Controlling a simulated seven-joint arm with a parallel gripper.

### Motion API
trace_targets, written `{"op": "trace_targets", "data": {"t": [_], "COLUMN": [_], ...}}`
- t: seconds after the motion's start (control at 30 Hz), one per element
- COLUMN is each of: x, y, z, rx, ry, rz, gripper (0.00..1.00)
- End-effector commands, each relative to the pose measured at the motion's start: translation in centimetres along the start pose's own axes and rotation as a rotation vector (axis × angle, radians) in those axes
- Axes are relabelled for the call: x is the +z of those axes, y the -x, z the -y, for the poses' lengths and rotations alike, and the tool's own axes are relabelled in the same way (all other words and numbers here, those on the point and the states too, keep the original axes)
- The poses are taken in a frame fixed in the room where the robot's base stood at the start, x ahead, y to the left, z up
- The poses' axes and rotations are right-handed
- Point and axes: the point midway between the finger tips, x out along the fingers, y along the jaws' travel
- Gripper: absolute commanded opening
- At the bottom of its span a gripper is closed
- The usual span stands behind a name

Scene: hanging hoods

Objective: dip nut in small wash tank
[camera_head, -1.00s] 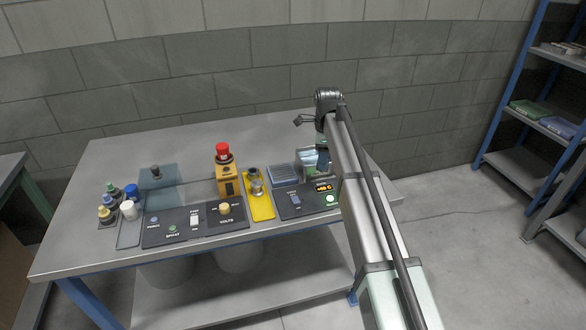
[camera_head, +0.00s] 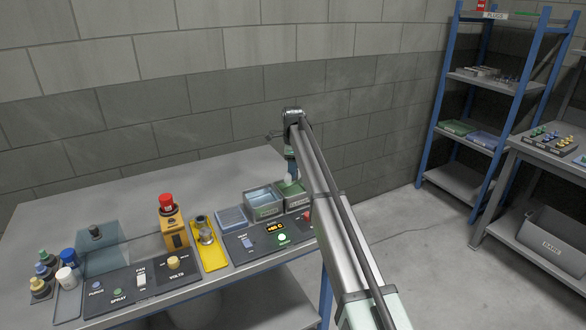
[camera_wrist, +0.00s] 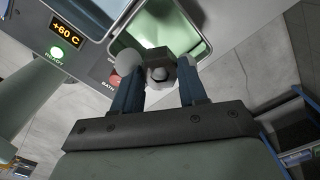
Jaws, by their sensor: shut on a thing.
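My gripper (camera_wrist: 156,70) is shut on a dark grey hexagonal nut (camera_wrist: 154,56), held between its pale fingertips. In the head view my gripper (camera_head: 289,177) hangs at the green tank, and the nut cannot be made out there. Two open grey tanks stand side by side. The left one (camera_head: 264,212) holds bluish liquid, and the right one (camera_head: 295,201) looks green inside. In the wrist view the nut lines up with the near part of the green tank's opening (camera_wrist: 197,50). I cannot tell whether it is above the rim or inside.
A control panel (camera_head: 258,241) with a lit display and green lamp lies in front of the tanks. A red button (camera_wrist: 115,81) sits close by my gripper.

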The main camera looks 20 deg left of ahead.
Motion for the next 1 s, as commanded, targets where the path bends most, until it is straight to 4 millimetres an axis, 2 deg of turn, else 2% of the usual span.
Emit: {"op": "trace_targets", "data": {"t": [0.8,1.0], "x": [0.0,0.0], "y": [-7.8,-9.0], "z": [0.0,0.0], "rx": [0.000,0.000], "ry": [0.000,0.000], "rz": [0.000,0.000], "gripper": [0.04,0.04]}}
